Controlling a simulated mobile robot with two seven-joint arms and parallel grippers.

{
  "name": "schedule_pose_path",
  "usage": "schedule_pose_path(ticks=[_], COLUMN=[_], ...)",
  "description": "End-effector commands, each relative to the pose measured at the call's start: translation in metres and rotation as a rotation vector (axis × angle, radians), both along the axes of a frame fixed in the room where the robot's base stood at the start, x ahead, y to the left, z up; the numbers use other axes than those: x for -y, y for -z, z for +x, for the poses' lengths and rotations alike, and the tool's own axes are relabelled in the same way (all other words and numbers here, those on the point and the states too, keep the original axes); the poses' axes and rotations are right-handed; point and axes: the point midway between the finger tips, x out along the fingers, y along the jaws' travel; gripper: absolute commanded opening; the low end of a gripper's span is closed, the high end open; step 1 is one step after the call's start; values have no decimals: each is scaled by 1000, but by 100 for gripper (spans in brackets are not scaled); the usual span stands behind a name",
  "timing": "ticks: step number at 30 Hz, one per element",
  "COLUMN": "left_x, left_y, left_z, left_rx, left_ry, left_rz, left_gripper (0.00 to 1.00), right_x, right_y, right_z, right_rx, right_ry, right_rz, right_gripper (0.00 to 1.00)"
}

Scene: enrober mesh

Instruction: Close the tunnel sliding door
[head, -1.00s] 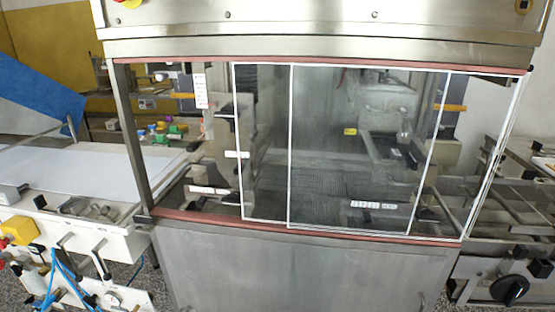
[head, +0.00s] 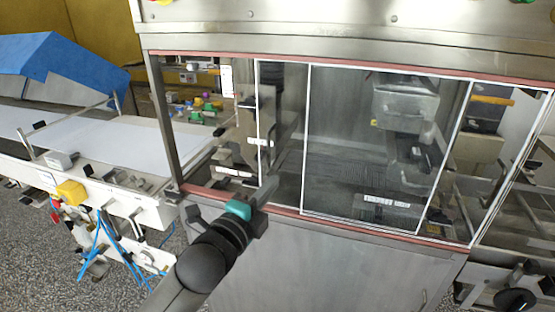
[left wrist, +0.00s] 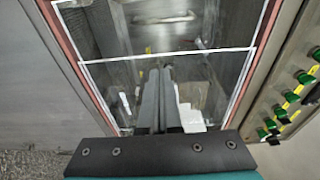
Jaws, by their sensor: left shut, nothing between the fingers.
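The tunnel sliding door (head: 385,150) is clear panels with white edges in the front of the steel tunnel. Its panels overlap in the middle and right of the window, and a gap shows between the left post and the leftmost white edge. My left gripper (head: 272,185) is in front of the lower left part of the window, its fingers together and empty, over the strip between the two left white edges. In the left wrist view, the shut fingers (left wrist: 160,75) point at the door just below a white edge (left wrist: 170,54); contact cannot be told. My right gripper is not in view.
Red rails (head: 355,233) run along the window's top and bottom. A white conveyor (head: 100,128) with a blue cover (head: 60,65) is at the left. Green buttons (left wrist: 290,100) line a panel in the wrist view.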

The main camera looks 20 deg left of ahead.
Motion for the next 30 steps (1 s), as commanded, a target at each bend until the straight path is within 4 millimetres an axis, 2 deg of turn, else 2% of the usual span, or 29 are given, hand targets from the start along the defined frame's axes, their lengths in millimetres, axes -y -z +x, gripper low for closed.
schedule_pose_path(ticks=[7,24,27,30], left_x=[4,18,-2,-12], left_y=[-4,-3,-3,-3], left_z=[18,101,95,93], left_rx=[10,7,5,5], left_ry=[1,2,0,2], left_rz=[3,4,8,6], left_gripper=[0,0,0,0], right_x=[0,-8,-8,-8], right_y=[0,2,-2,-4], right_z=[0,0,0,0], right_rx=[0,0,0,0], right_ry=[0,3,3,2], right_rz=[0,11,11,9], right_gripper=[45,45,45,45])
